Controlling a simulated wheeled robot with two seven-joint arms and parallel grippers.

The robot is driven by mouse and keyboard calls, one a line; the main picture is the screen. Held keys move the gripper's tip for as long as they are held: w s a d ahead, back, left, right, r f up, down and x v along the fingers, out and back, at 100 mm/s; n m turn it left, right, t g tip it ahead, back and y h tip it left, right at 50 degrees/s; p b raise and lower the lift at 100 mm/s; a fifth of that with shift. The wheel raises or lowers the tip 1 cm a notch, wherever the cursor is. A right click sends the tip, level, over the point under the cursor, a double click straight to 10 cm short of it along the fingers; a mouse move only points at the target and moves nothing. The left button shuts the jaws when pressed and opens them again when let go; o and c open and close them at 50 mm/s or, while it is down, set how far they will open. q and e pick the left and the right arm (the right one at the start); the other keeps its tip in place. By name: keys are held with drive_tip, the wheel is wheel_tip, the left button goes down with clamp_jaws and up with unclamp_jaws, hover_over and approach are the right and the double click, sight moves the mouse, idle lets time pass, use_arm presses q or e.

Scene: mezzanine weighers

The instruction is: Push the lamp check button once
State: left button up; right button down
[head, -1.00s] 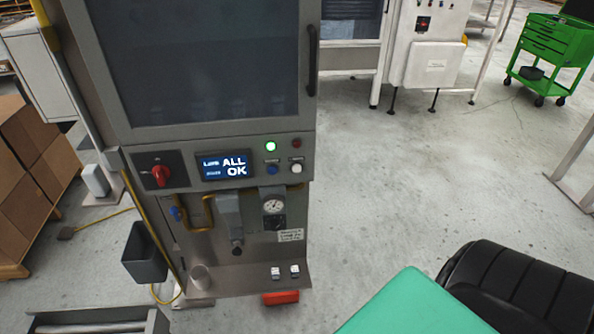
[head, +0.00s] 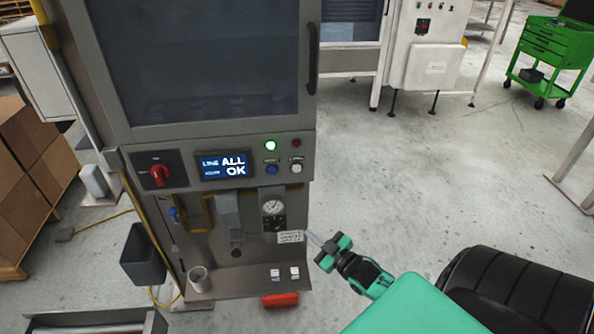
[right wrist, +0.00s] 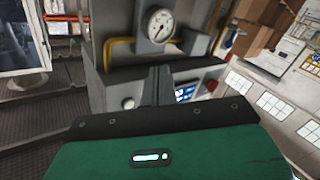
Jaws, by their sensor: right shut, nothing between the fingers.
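The machine's control panel (head: 220,160) carries a white button (head: 296,168) and a blue button (head: 271,169) at its right end. The small labels above them are too blurred to read, so I cannot tell from the lettering which is the lamp check. A lit green lamp (head: 271,146) and a dark red lamp (head: 297,142) sit above them. My right gripper (head: 313,238) is shut and empty, below and right of the buttons and apart from them. Its closed fingers also show in the right wrist view (right wrist: 157,85). My left gripper is out of view.
A display (head: 224,168) reads "ALL OK", with a red rotary switch (head: 160,175) left of it. Below are a gauge (head: 273,207), a label plate (head: 290,237) and a shelf (head: 240,281) with a cup (head: 199,279). Open floor lies to the right.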

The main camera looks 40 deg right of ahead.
sight(297, 169)
wheel_tip(297, 169, up, 15)
drive_tip(key=a+n+t+y, duration=0.2)
drive_tip(key=t+y, duration=0.1)
drive_tip(key=shift+w+a+r+n, duration=0.15)
drive_tip(key=shift+a+n, duration=0.05)
drive_tip(key=shift+n, duration=0.1)
drive_tip(key=shift+w, duration=0.1)
drive_tip(key=shift+w+d+b, duration=0.7)
drive_tip(key=shift+w+d, duration=0.05)
drive_tip(key=shift+w, duration=0.5)
drive_tip(key=shift+w+d+b, duration=0.7)
drive_tip(key=shift+w+d, duration=0.1)
drive_tip(key=shift+w, duration=0.4)
drive_tip(key=shift+w+d+b, duration=0.7)
drive_tip(key=shift+w+d, duration=0.05)
drive_tip(key=shift+w, duration=0.5)
drive_tip(key=shift+w+d, duration=0.25)
drive_tip(key=shift+w, duration=0.1)
